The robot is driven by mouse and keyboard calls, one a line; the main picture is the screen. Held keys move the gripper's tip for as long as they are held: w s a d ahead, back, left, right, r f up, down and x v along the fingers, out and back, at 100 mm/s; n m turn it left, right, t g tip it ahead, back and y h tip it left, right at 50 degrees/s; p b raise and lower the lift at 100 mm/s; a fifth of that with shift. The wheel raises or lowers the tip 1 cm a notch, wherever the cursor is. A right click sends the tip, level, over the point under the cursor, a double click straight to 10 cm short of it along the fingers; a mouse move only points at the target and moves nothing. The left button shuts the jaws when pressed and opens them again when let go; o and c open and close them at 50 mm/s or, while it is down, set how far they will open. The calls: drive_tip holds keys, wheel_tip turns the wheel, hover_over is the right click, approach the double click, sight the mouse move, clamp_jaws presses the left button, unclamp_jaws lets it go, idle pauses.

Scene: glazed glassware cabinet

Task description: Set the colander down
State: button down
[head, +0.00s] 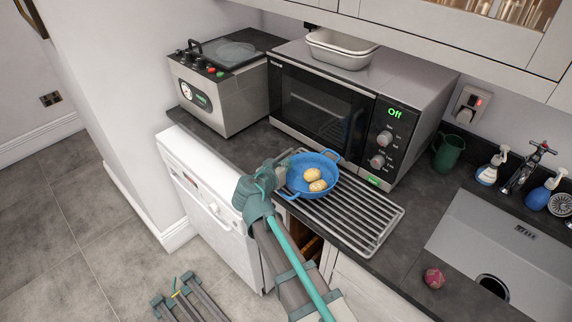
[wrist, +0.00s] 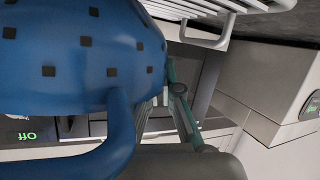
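The blue colander (head: 309,190) is a round, perforated bowl with loop handles, roughly level in the head view. Two yellowish potatoes (head: 316,180) lie in it. My gripper (head: 280,174) is at its left side, shut on the near handle. In the wrist view the colander (wrist: 75,60) fills the upper left, with its handle (wrist: 120,140) curving down toward the gripper fingers (wrist: 180,120); the contact itself is partly hidden. The colander is over the left part of a metal drying rack (head: 359,215). Whether its base touches the rack cannot be told.
A microwave (head: 320,112) stands close behind, with white trays (head: 341,48) on top. A vacuum appliance (head: 219,90) is at left. The rack's right part is bare. A sink (head: 505,245), a green mug (head: 448,152) and a reddish round item (head: 434,278) are at right.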

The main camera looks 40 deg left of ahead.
drive_tip(key=c, duration=1.8)
unclamp_jaws()
drive_tip(key=shift+f, duration=0.15)
drive_tip(key=shift+c, duration=0.2)
drive_tip(key=o, duration=0.5)
drive_tip(key=shift+r, duration=0.25)
drive_tip(key=shift+s+d, duration=0.15)
drive_tip(key=shift+s, duration=0.2)
drive_tip(key=b+v, duration=0.3)
drive_tip(key=v, duration=0.8)
drive_tip(key=shift+s+r+b, duration=0.15)
drive_tip(key=shift+b, duration=0.15)
